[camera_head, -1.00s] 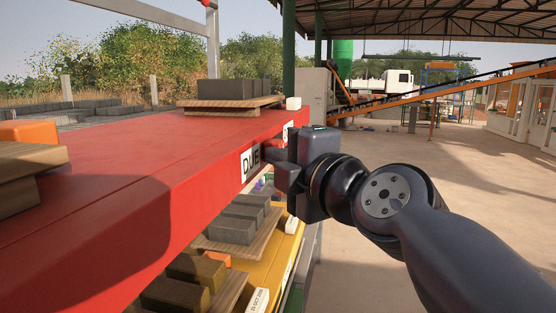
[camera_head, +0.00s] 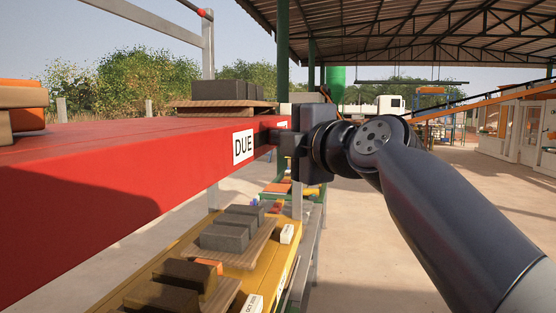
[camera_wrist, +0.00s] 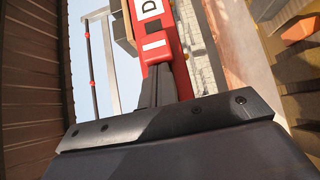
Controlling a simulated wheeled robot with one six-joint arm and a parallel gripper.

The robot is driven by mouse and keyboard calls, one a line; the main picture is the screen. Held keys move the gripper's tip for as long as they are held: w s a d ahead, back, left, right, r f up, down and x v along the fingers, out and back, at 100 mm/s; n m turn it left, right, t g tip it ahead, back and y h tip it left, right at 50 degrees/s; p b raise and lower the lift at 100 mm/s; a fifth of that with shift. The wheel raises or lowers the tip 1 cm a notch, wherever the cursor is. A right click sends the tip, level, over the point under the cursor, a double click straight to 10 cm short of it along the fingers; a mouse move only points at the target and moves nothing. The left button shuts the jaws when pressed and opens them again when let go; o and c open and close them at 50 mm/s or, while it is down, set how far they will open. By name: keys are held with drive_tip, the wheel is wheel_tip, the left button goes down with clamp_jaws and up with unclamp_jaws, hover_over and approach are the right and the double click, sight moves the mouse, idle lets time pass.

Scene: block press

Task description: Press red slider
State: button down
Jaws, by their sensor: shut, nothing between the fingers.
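A long red beam (camera_head: 80,190) with a white "DUE" label (camera_head: 243,146) runs from the left towards my gripper. The fingertips are partly hidden in the head view by the gripper body.
Grey blocks on a wooden board (camera_head: 222,106) sit on the red beam. Below is a yellow shelf (camera_head: 272,266) with boards of grey and brown blocks. A metal frame (camera_head: 208,50) with a red knob (camera_head: 206,13) stands behind. Open concrete floor (camera_head: 375,215) lies right.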

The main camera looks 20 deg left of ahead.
drive_tip(key=w+b, duration=0.1)
drive_tip(key=w, duration=0.2)
drive_tip(key=shift+w+a, duration=0.15)
drive_tip(key=s+b, duration=0.1)
drive_tip(key=s, duration=0.1)
drive_tip(key=s+d+b, duration=0.1)
drive_tip(key=s, duration=0.1)
drive_tip(key=shift+s+f, duration=0.2)
drive_tip(key=shift+s, duration=0.1)
drive_tip(key=b+v, duration=0.3)
drive_tip(key=v, duration=0.6)
drive_tip(key=shift+r, duration=0.15)
drive_tip(key=shift+d, duration=0.1)
